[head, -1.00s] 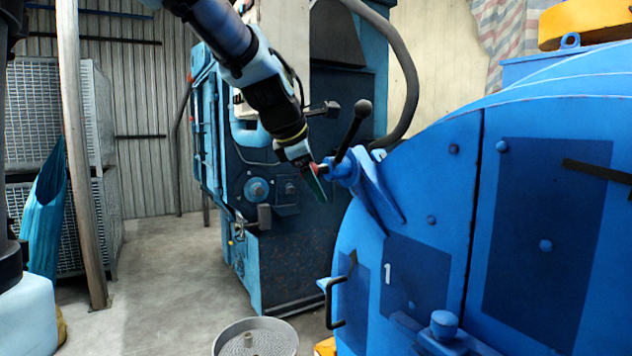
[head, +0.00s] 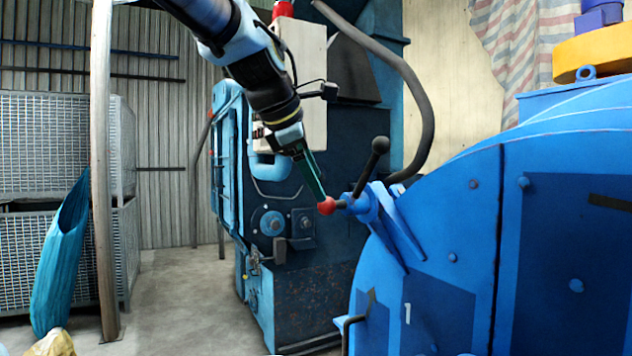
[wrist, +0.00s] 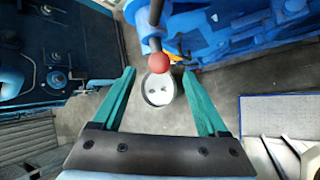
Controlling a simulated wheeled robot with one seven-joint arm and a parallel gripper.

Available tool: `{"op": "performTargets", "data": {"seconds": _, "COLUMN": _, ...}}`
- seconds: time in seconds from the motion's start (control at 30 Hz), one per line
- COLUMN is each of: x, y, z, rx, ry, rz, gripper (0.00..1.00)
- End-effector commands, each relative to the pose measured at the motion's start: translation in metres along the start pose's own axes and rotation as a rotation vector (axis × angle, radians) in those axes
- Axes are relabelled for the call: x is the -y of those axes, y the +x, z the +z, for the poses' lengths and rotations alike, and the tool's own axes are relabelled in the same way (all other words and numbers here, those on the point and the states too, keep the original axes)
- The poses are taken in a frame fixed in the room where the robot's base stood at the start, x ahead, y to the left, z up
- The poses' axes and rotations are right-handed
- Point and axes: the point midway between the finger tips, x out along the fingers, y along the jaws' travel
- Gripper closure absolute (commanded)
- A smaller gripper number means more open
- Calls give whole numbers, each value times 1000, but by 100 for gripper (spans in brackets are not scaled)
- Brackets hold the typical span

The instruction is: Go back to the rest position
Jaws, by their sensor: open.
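My gripper (head: 318,190) reaches down from the top of the head view, beside the lever on the blue drum blaster (head: 450,200). The lever has a red ball knob (head: 327,206) and a black-knobbed handle (head: 380,145). In the wrist view my gripper (wrist: 160,85) is open, its two green fingers spread wide with nothing between their tips. The red knob (wrist: 158,62) shows just past the fingertips, roughly midway between them.
A dark blue machine (head: 300,235) stands behind my arm. Wire crates (head: 50,140), a post (head: 102,180) and a teal bag (head: 62,255) are at left. A round metal container (wrist: 158,88) stands on the floor below. Open floor (head: 180,285) lies between crates and machine.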

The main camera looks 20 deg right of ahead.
Motion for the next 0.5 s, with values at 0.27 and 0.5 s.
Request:
{"op": "performTargets", "data": {"seconds": 0.27, "x": 1, "y": 4, "z": -6, "rx": -12, "ry": 16, "rz": -5, "gripper": 24}}
{"op": "performTargets", "data": {"seconds": 0.5, "x": 30, "y": 46, "z": -98, "rx": -154, "ry": 320, "rz": -107, "gripper": 24}}
